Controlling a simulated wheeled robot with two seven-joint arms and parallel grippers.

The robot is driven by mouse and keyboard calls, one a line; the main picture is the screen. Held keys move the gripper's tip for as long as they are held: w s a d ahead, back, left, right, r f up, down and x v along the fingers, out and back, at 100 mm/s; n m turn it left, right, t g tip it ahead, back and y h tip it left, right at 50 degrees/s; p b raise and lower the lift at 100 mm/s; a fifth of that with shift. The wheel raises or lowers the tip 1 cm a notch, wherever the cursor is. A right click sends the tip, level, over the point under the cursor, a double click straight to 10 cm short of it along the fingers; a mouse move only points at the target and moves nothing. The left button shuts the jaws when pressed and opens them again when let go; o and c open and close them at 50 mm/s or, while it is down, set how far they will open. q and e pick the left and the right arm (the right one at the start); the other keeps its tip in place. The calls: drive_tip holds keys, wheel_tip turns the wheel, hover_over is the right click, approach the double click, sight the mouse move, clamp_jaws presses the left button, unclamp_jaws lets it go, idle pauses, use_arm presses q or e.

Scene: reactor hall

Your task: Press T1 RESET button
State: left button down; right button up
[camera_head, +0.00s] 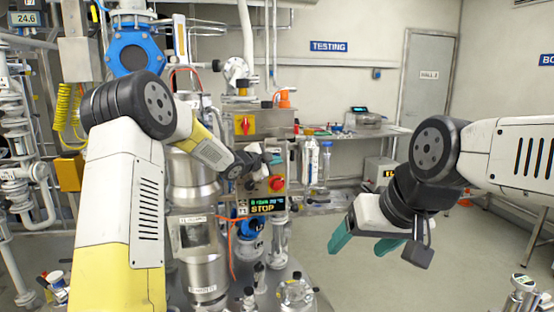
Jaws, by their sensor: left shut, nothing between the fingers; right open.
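A control box (262,192) stands in the middle, with a red round button (277,183) on its front and a lit display (267,205) showing "STOP" below. A T1 RESET label cannot be read, so I cannot tell which button is the reset one. My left gripper (272,160) is shut and empty at the upper part of this box, above the red button. Its wrist and fingers hide part of the box front, and contact cannot be told. My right gripper (364,243) is open and empty, with teal fingers apart, over the floor at right.
A box with a red and yellow switch (244,125) is above the control box. Steel vessel (201,255) and blue flange (135,53) stand left. Glassware (296,292) stands in front. A bench (350,136) with an instrument is behind.

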use_arm(q)
drive_tip(key=s, duration=0.2)
drive_tip(key=s+d, duration=0.1)
drive_tip(key=s, duration=0.2)
idle(0.4)
idle(0.4)
drive_tip(key=s+a+r+n+g+y, duration=0.1)
drive_tip(key=s+a+r+n+y, duration=0.2)
drive_tip(key=s+a+n, duration=0.4)
drive_tip(key=s+a+r+n+g+y, duration=0.15)
drive_tip(key=s+a+y, duration=0.3)
drive_tip(key=s, duration=0.45)
drive_tip(key=s+f+n+g, duration=0.1)
drive_tip(key=s+n, duration=0.2)
drive_tip(key=s, duration=0.6)
drive_tip(key=s+a+f+n+g+h, duration=0.1)
drive_tip(key=s+f+n+g, duration=0.1)
drive_tip(key=s, duration=0.7)
drive_tip(key=s+a+f+n+g, duration=0.1)
drive_tip(key=s+n, duration=0.3)
drive_tip(key=s, duration=0.5)
drive_tip(key=shift+f, duration=0.4)
drive_tip(key=shift+w, duration=0.1)
